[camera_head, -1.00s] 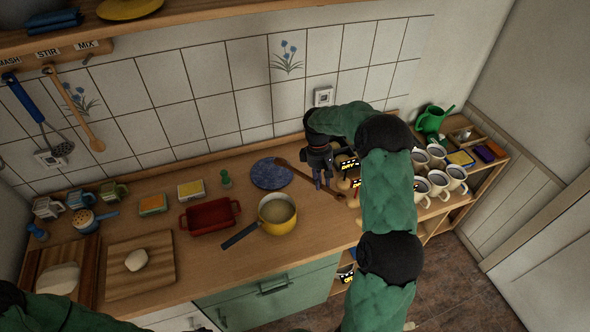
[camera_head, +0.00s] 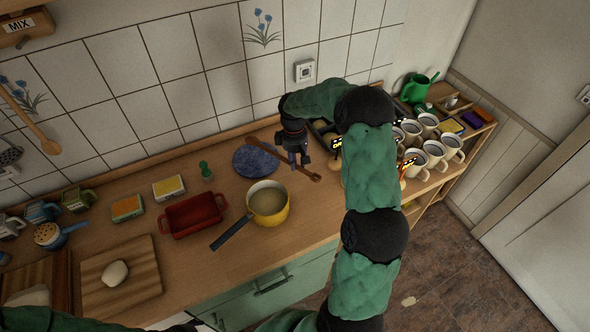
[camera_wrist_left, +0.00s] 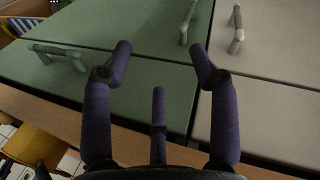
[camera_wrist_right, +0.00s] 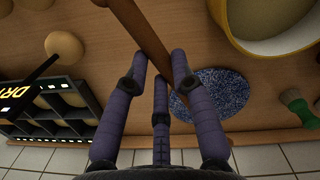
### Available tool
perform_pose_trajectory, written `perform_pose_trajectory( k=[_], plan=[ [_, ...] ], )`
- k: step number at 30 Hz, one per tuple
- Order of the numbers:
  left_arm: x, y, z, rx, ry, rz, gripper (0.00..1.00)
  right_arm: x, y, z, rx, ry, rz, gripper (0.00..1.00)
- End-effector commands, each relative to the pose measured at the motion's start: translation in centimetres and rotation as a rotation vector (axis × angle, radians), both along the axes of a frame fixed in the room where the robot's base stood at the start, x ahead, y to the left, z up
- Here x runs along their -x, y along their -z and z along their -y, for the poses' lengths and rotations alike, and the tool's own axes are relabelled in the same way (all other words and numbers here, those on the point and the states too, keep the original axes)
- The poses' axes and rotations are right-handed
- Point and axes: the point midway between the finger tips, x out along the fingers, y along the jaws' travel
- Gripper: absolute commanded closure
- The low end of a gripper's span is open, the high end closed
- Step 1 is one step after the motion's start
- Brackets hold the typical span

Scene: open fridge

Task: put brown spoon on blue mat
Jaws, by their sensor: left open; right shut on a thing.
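The brown spoon (camera_head: 266,148) is a long wooden one. In the head view it slants above the worktop, its upper-left end showing at the back edge of the blue mat. My right gripper (camera_head: 299,160) is shut on the spoon, to the right of the mat. In the right wrist view the spoon (camera_wrist_right: 142,32) runs between the fingertips (camera_wrist_right: 160,68). The round speckled blue mat (camera_head: 252,165) lies flat on the worktop; it also shows in the right wrist view (camera_wrist_right: 216,92), beside the fingers. My left gripper (camera_wrist_left: 160,50) is open and empty before green cabinet fronts.
A yellow pot (camera_head: 284,212) with a dark handle stands just in front of the mat. A red dish (camera_head: 193,216) and a green-topped item (camera_head: 205,170) stand to its left. Several white mugs (camera_head: 436,152) and a black rack (camera_wrist_right: 62,112) are on the right.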

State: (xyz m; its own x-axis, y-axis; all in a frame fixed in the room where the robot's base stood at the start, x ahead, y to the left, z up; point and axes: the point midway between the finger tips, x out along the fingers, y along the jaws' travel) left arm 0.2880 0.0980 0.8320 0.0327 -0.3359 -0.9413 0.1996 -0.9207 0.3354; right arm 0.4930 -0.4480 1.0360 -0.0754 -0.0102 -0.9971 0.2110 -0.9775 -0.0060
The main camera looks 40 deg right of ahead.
Motion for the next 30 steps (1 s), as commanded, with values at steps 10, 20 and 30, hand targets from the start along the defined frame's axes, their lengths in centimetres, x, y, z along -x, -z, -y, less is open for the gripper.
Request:
perform_pose_trajectory(
  k=[10, 20, 30],
  plan=[
    [0.0, 2.5, 0.0, 0.000, 0.000, 0.000, 0.40, 0.0, 2.5, 0.0, 0.002, 0.000, 0.020, 1.00],
    [0.0, 2.4, 0.0, 0.000, 0.000, 0.000, 0.40, 0.0, 2.3, 0.0, 0.004, -0.001, 0.022, 1.00],
    [0.0, 3.5, 0.0, 0.000, 0.000, 0.000, 0.40, 0.0, 4.1, 0.0, 0.008, 0.000, 0.025, 1.00]
  ],
)
